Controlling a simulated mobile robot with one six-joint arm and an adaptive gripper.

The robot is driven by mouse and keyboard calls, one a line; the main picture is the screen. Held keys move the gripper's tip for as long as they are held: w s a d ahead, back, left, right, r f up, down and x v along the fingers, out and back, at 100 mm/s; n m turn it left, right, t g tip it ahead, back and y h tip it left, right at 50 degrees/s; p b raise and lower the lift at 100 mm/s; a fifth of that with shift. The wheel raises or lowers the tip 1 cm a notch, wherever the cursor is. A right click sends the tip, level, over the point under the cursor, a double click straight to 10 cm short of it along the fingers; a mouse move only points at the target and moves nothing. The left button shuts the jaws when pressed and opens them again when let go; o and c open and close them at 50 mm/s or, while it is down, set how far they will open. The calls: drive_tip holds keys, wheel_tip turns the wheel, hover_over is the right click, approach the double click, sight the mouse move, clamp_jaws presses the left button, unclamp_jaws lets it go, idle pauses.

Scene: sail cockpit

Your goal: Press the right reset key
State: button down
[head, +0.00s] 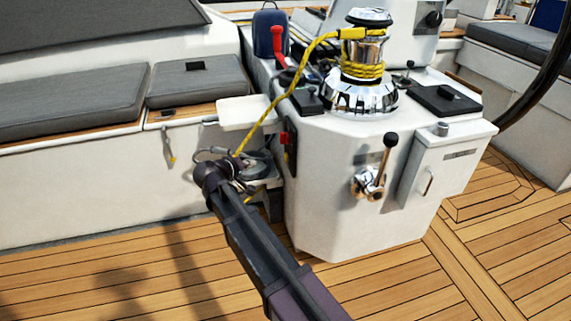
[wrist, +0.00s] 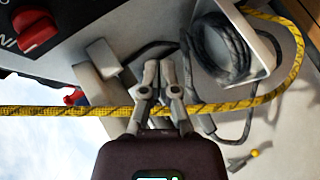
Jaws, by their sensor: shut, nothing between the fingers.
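My gripper (head: 243,172) is low in front of the left side of the white console (head: 335,185) in the head view, its fingers hard to make out. In the wrist view my gripper (wrist: 165,68) is shut and empty, its two fingertips close together. I cannot clearly pick out the right reset key in either view. A black panel with red parts (head: 288,138) is on the console's left side. A red knob (wrist: 36,34) on a black panel shows at the upper left of the wrist view. Whether the gripper touches anything is unclear.
A yellow rope (head: 270,105) runs from the chrome winch (head: 361,75) down past my gripper; in the wrist view the rope (wrist: 60,111) crosses at the fingers. A dark coiled cable (wrist: 222,45) lies close by. A lever (head: 385,160) stands on the console front. The teak floor is clear.

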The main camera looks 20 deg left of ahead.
sight(287, 158)
drive_tip(key=shift+s+a, duration=0.1)
drive_tip(key=shift+a, duration=0.05)
idle(0.3)
drive_tip(key=w+d, duration=0.4)
drive_tip(key=d, duration=0.3)
drive_tip(key=shift+w+d, duration=0.25)
idle(0.8)
drive_tip(key=shift+w+d, duration=0.3)
drive_tip(key=shift+d, duration=0.45)
idle(1.9)
drive_tip(key=shift+s+a, duration=0.1)
drive_tip(key=shift+a, duration=0.1)
drive_tip(key=shift+s+a, duration=0.3)
drive_tip(key=shift+a, duration=0.25)
drive_tip(key=shift+a, duration=0.1)
idle(0.4)
